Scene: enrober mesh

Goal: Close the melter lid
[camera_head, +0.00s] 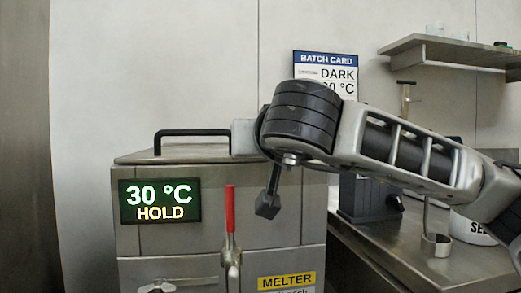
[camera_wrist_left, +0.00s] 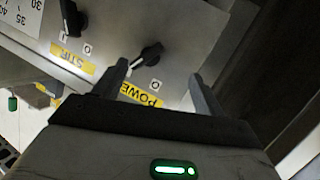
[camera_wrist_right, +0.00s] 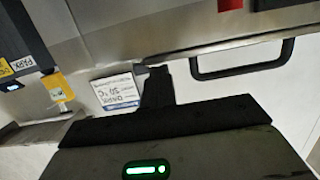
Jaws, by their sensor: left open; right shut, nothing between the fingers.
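The melter (camera_head: 221,275) is a steel cabinet with a green display reading 30 °C HOLD. Its lid (camera_head: 135,157) looks flat on top in the head view, with a black bar handle (camera_head: 192,132). My right arm hides the lid's right end, and I cannot tell whether it is fully seated. My right gripper (camera_head: 268,205) is shut and empty, in front of the melter, right of the red lever. In the right wrist view its shut fingers (camera_wrist_right: 157,85) are left of the handle (camera_wrist_right: 240,72); contact is unclear. My left gripper (camera_wrist_left: 160,80) is open and empty, facing a panel.
A red-handled lever (camera_head: 230,210) stands at the melter's front. The panel has STIR and POWER knobs (camera_wrist_left: 148,54). A batch card (camera_head: 312,60) is on the wall behind. A steel bench (camera_head: 440,270) on the right holds a dark device and a white tub; a shelf (camera_head: 445,50) is above.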

